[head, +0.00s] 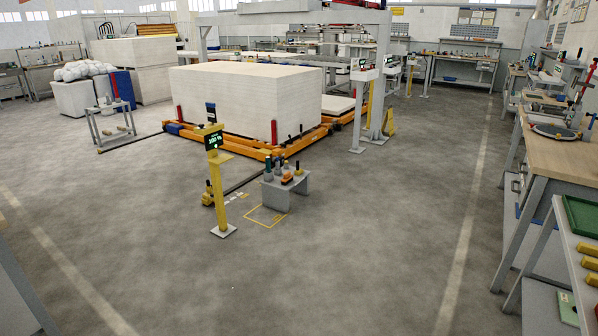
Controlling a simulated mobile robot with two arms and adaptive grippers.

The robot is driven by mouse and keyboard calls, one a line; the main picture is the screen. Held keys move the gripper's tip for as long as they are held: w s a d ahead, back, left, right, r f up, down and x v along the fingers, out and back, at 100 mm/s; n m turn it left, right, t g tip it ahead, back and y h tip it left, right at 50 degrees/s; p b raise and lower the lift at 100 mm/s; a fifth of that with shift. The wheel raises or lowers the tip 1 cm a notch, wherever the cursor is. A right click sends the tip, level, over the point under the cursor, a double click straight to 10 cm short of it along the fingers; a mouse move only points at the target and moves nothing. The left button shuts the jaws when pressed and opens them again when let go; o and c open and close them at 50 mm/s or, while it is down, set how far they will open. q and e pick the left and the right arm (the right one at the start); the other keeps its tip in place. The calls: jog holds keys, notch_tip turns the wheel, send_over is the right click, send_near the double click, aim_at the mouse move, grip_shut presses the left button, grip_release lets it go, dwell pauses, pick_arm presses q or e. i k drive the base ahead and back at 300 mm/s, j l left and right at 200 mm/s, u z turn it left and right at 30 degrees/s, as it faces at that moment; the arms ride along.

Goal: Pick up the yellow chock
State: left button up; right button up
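Several small yellow blocks (588,249) lie on a light shelf top at the right edge, beside a green tray; the edge cuts some off. A small yellow piece (207,193) stands on the floor just left of the yellow post, too small to make out. A yellow upright piece (390,121) stands by the gantry leg. I cannot tell which of these is the yellow chock. Neither of my grippers is in view.
A yellow post with a display (217,180) and a small grey stand (287,188) with bottles stand mid-floor. A white block stack (225,97) rests on an orange frame (262,153). A workbench (560,160) and green tray (583,214) line the right. The foreground floor is clear.

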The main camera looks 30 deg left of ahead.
aim_at(298, 171)
jog(key=u, duration=1.25)
jog(key=i+l+z, duration=0.1)
jog(key=i+z, duration=0.25)
jog(key=i, duration=2.85)
jog(key=l+z, duration=0.05)
jog(key=l, duration=0.1)
